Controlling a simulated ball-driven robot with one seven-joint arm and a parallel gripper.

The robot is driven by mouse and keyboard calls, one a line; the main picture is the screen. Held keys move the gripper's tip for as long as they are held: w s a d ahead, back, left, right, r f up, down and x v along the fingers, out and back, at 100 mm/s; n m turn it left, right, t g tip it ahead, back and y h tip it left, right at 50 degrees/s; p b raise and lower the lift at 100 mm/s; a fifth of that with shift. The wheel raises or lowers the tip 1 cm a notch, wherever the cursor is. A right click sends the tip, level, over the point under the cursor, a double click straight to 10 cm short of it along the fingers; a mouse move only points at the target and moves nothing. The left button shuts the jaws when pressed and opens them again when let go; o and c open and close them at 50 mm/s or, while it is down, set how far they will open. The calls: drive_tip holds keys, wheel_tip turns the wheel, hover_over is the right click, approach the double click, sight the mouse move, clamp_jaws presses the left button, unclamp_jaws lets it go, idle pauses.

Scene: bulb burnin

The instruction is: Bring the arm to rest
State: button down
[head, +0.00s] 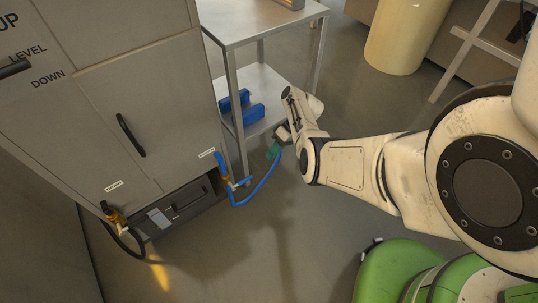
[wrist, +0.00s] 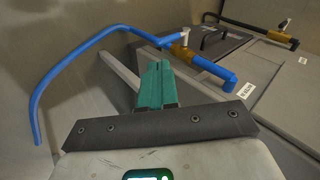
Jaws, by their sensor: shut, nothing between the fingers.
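My arm reaches from the right side of the head view toward the middle. My gripper (head: 273,152) is at its end, with teal fingers pointing down and left, near the metal table's leg and above the blue hose. In the wrist view my gripper (wrist: 155,84) shows its two teal fingers pressed together, with nothing between them. The blue hose (head: 262,184) hangs in a loop from a brass valve (head: 223,172) at the grey cabinet's lower right corner. The hose also shows in the wrist view (wrist: 62,70), beyond the fingers. I cannot tell how far it is from them.
A grey cabinet (head: 165,100) fills the left. A metal table (head: 262,24) beside it has blue blocks (head: 240,113) on its lower shelf. A second brass valve (head: 113,213) with a black hose is at lower left. A cream cylinder (head: 405,35) stands behind. Open floor (head: 290,240) lies in front.

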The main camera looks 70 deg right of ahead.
idle(0.5)
drive_tip(key=s+a+n+g+h, duration=0.2)
drive_tip(key=a+g+h, duration=0.15)
drive_tip(key=a, duration=1.15)
drive_tip(key=s+a+r+n+h, duration=0.25)
drive_tip(key=s+a+r, duration=0.45)
drive_tip(key=a+r, duration=0.45)
wheel_tip(320, 180, up, 26)
drive_tip(key=s+a+p, duration=0.1)
drive_tip(key=a+p, duration=0.1)
drive_tip(key=p, duration=2.3)
drive_tip(key=shift+a+f+g, duration=0.2)
drive_tip(key=shift+g, duration=0.15)
drive_tip(key=c, duration=1.9)
unclamp_jaws()
